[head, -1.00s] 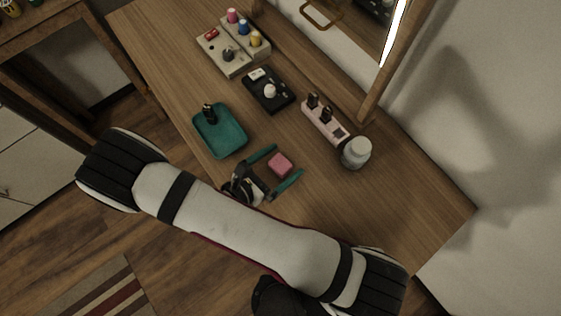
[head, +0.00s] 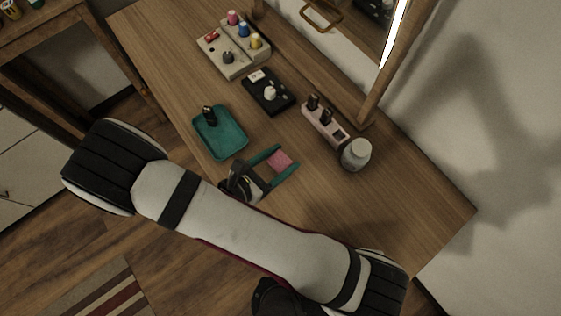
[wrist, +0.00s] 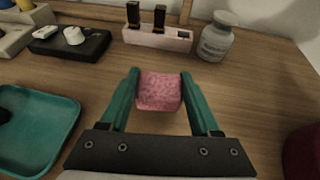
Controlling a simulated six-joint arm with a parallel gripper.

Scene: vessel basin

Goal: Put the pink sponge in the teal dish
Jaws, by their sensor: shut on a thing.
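The pink sponge (head: 281,159) is between the teal fingers of my gripper (head: 274,167). In the wrist view the sponge (wrist: 159,91) touches both fingers of my gripper (wrist: 158,86), which is shut on it. I cannot tell whether the sponge is clear of the table. The teal dish (head: 228,136) lies on the table to the left of my gripper, and part of it shows at the left of the wrist view (wrist: 62,105). A small dark object (head: 210,115) is in the dish near its far left corner.
Beyond the gripper stand a pink holder (head: 335,133) with dark bottles and a grey-white jar (head: 356,154). A black tray (head: 273,98) with white items and a beige organiser (head: 237,68) with colourful spools lie further back. Bare table lies right of the gripper.

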